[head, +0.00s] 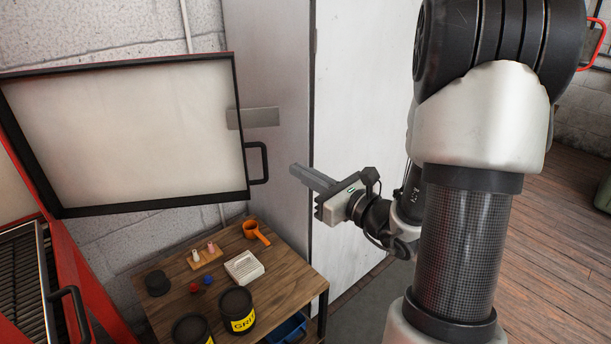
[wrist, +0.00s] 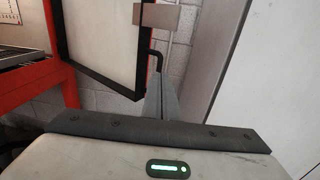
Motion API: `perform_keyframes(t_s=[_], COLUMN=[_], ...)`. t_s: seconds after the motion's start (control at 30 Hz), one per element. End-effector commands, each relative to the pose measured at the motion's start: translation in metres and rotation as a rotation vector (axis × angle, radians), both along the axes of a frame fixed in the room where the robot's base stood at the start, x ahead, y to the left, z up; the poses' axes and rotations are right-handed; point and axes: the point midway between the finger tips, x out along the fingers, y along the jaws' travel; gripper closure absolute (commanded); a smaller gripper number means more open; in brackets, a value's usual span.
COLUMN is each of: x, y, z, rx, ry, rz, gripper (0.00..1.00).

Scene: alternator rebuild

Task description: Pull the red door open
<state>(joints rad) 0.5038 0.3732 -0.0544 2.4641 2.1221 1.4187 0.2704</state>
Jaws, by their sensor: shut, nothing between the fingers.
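A red cabinet (head: 85,285) stands at the left. A black-framed pale door panel (head: 130,135) stands swung out from it, its pale face toward the head camera; no red face of it shows. A black bar handle (head: 266,163) sits on the panel's right edge. In the wrist view the panel (wrist: 105,40) and its handle (wrist: 157,62) are ahead, beside the red frame. My gripper (head: 297,172) is shut and empty, to the right of the handle and apart from it in the head view. Its fingers also show in the wrist view (wrist: 157,80).
A grey plate (head: 252,117) overlaps the panel's right edge. A tall pale cabinet (head: 360,130) stands behind my gripper. Wooden floor is open at right.

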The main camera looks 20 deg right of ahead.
Motion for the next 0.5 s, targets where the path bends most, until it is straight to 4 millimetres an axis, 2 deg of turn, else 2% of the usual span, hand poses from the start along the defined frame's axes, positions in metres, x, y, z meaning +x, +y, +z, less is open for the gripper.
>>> perform_keyframes(t_s=[0.1,0.3,0.5], x=[0.025,0.06,0.081], y=[0.014,0.03,0.04], z=[-0.001,-0.002,-0.001], rx=[-0.002,-0.001,-0.001], ry=[-0.001,0.0,0.0], rz=[0.006,0.004,0.004], gripper=[1.0,1.0,1.0])
